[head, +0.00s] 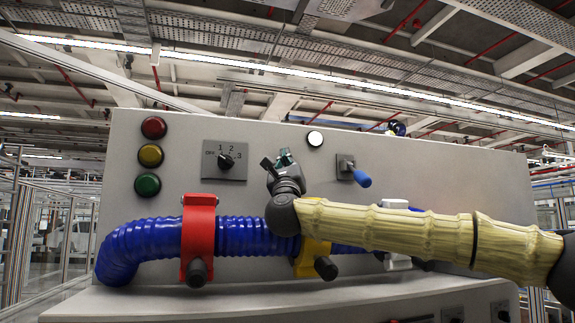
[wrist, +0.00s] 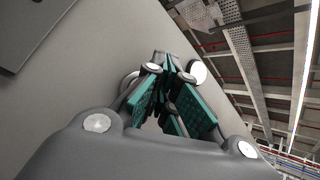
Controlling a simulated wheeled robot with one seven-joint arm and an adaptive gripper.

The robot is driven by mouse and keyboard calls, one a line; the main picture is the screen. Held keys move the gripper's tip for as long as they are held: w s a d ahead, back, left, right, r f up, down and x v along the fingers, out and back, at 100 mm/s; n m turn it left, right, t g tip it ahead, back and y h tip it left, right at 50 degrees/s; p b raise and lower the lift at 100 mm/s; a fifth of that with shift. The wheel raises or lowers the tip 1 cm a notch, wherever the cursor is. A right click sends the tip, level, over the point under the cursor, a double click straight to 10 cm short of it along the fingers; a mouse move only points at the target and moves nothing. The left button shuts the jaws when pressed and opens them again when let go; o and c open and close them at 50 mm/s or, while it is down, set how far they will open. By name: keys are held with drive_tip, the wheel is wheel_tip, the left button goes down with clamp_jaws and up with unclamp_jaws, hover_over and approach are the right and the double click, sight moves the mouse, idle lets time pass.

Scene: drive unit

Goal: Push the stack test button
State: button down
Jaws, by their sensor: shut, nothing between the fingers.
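A round white button (head: 315,138) with a dark rim sits high on the grey panel (head: 440,170), near its top edge. No label on it can be read. My gripper (head: 285,156) is shut and empty in front of the panel, a little left of and below the button in the head view. In the wrist view the teal finger pads of my gripper (wrist: 168,90) are together. The white button (wrist: 198,72) shows just beyond and to the right of the fingertips, partly hidden by them. I cannot tell whether they touch.
Red (head: 154,128), yellow (head: 150,155) and green (head: 148,185) round lamps line the panel's left side. A rotary switch (head: 226,161) is left of my gripper, a blue-handled lever (head: 361,178) right. A blue hose (head: 150,245) with a red clamp (head: 198,235) and yellow clamp (head: 312,250) runs below.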

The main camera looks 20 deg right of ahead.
drive_tip(key=shift+w+d+f, duration=0.1)
drive_tip(key=shift+d+f, duration=0.05)
drive_tip(key=shift+f, duration=0.05)
drive_tip(key=shift+s+f+b, duration=0.25)
drive_tip(key=shift+s+b, duration=0.15)
drive_tip(key=shift+b, duration=0.65)
drive_tip(key=shift+d, duration=0.1)
drive_tip(key=shift+s, duration=0.15)
drive_tip(key=s+b, duration=0.4)
drive_tip(key=s, duration=0.2)
drive_tip(key=shift+d+r, duration=0.1)
drive_tip(key=shift+d, duration=0.05)
